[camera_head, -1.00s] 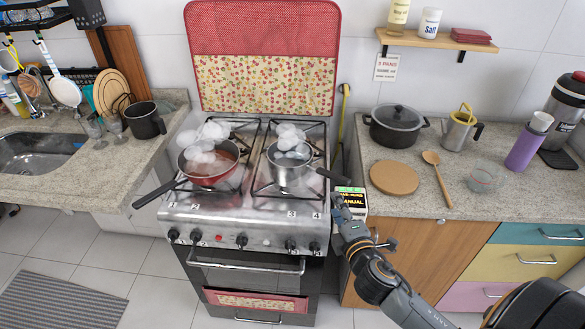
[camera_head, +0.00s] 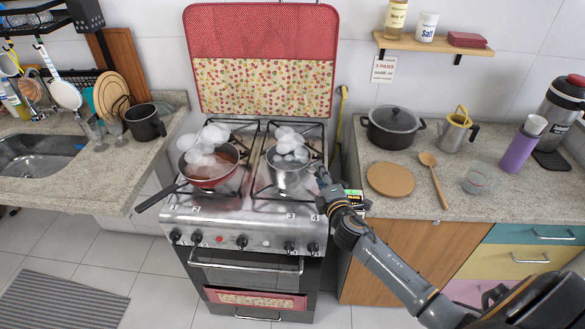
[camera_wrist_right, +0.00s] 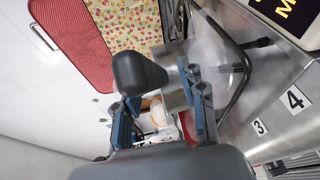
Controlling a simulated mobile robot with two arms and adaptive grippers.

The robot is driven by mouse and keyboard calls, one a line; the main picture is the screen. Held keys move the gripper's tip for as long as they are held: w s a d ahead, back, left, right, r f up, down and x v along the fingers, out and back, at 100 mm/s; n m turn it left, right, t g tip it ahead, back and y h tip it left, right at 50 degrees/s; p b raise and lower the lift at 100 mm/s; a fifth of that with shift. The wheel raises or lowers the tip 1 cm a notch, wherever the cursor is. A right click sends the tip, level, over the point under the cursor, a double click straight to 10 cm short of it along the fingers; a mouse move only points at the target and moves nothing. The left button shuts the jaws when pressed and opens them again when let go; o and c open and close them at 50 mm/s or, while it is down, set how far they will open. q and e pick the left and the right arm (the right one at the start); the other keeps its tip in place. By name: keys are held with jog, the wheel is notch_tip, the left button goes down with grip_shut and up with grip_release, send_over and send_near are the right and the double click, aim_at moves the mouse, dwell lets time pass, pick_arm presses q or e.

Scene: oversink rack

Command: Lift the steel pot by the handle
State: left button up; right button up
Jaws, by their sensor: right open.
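The steel pot (camera_head: 284,181) stands on the right front burner of the stove, with white steam over it. Its dark handle points right toward my right gripper (camera_head: 323,184), which largely hides it in the head view. In the right wrist view the rounded handle end (camera_wrist_right: 138,75) looms large, close to the open fingers of my right gripper (camera_wrist_right: 163,112). Part of the pot's steel wall (camera_wrist_right: 172,98) shows behind it. I cannot tell whether the fingers touch the handle. My left gripper is not in view.
A red pan (camera_head: 212,178) steams on the left burner, its handle pointing front left. A small box with a lit label (camera_head: 354,198) is close to my right gripper. The right counter holds a black lidded pot (camera_head: 393,130), a round board (camera_head: 390,180) and a wooden spoon (camera_head: 434,180).

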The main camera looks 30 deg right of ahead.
jog(key=shift+w+d+f, duration=0.1)
jog(key=shift+w+f, duration=0.1)
jog(key=shift+w, duration=0.5)
jog(key=shift+s, duration=0.1)
grip_shut()
jog(key=shift+r, duration=0.15)
